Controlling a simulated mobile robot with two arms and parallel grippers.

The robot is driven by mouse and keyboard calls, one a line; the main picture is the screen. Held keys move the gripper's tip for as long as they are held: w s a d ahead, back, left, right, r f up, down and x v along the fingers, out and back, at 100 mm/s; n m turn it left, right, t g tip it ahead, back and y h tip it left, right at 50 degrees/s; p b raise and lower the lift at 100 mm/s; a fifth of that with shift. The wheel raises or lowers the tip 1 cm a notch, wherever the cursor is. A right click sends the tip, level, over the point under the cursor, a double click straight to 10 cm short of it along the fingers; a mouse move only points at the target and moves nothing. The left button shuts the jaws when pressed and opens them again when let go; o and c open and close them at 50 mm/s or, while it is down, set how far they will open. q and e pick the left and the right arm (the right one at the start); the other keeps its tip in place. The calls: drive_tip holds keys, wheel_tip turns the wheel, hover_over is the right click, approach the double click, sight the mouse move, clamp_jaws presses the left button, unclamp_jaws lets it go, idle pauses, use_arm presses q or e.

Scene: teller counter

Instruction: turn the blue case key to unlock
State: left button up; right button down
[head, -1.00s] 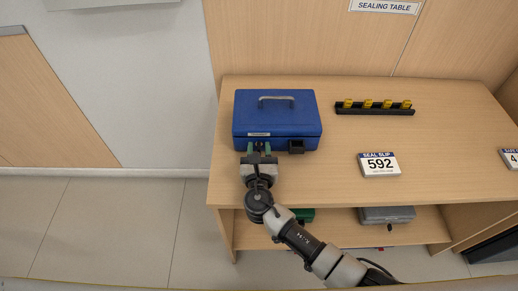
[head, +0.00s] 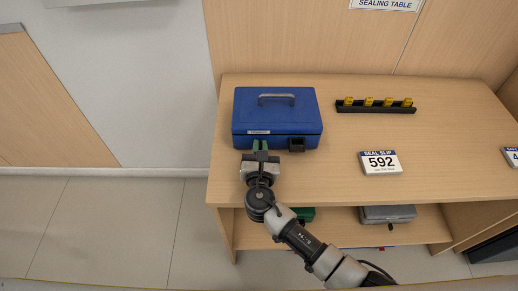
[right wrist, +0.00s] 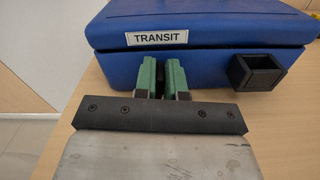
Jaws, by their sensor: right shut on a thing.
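The blue case (head: 277,108) stands closed on the table, with a grey handle on its lid and a "TRANSIT" label (right wrist: 157,38) on its front. It fills the top of the right wrist view (right wrist: 215,30). My right gripper (head: 260,145) is at the case's front, left of a black square holder (head: 297,145). In the right wrist view its green fingers (right wrist: 162,76) are close together against the front face, below the label. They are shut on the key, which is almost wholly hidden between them. My left gripper is out of view.
A black rack (head: 376,107) with several yellow pieces and a "SEAL SLIP 592" card (head: 380,163) lie right of the case. A green box (head: 304,214) and a grey box (head: 388,213) sit on the lower shelf. The tabletop between them is clear.

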drive_tip(key=m+b, duration=0.2)
drive_tip(key=m, duration=0.1)
drive_tip(key=shift+d+f, duration=0.15)
drive_tip(key=shift+f, duration=0.1)
drive_tip(key=shift+d+m+b, duration=0.1)
drive_tip(key=shift+m+b, duration=0.6)
drive_tip(key=shift+m, duration=0.4)
drive_tip(key=shift+r, duration=0.1)
drive_tip(key=c, duration=1.2)
unclamp_jaws()
drive_tip(key=shift+s, duration=0.1)
drive_tip(key=s, duration=1)
drive_tip(key=shift+s+b, duration=0.3)
drive_tip(key=shift+b, duration=0.05)
